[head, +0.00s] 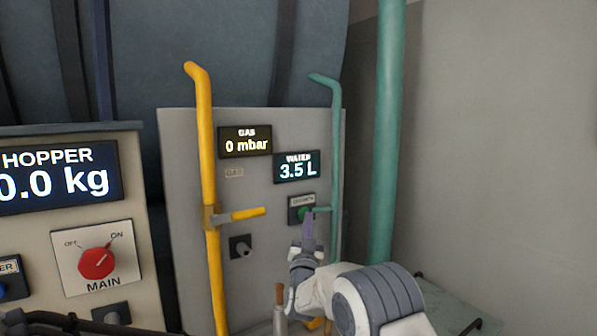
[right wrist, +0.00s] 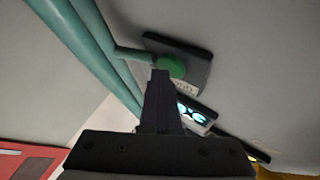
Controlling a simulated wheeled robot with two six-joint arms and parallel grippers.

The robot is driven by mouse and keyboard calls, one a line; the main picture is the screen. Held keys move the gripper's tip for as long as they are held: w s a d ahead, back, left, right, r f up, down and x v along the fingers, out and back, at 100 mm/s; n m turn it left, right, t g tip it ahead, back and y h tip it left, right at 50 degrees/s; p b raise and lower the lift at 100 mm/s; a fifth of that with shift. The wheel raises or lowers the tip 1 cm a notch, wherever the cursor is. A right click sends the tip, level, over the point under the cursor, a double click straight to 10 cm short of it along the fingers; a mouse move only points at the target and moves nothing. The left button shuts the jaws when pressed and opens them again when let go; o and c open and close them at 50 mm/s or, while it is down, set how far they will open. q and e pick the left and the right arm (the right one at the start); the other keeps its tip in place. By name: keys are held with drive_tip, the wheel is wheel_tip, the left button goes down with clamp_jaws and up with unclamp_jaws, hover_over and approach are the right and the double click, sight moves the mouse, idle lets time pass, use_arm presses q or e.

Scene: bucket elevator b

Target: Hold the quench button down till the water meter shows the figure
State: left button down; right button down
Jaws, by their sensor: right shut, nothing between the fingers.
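The green quench button (head: 304,214) sits on a dark plate on the grey panel, below the water meter. The water meter (head: 297,168) reads 3.5 L. My right gripper (head: 308,218) is shut and empty, its fingertips at the button and covering part of it. In the right wrist view the closed fingers (right wrist: 160,76) reach the lower edge of the green button (right wrist: 172,66). I cannot tell whether the button is pressed in. The lit water meter (right wrist: 192,112) shows only partly behind the fingers there. My left gripper is not in view.
A yellow pipe with a lever (head: 240,214) runs left of the button. A green pipe (head: 336,150) runs close on its right, with a thicker one (head: 387,130) beyond. The gas meter (head: 246,142) reads 0 mbar. A hopper panel (head: 80,235) with a red main switch stands left.

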drive_tip(key=shift+s, duration=0.15)
drive_tip(key=shift+s+d+b, duration=0.5)
drive_tip(key=shift+s+b, duration=0.05)
drive_tip(key=s+d+b, duration=0.1)
drive_tip(key=s, duration=0.1)
drive_tip(key=s+d+b, duration=0.1)
drive_tip(key=s+d, duration=0.1)
drive_tip(key=shift+b, duration=0.35)
idle(0.4)
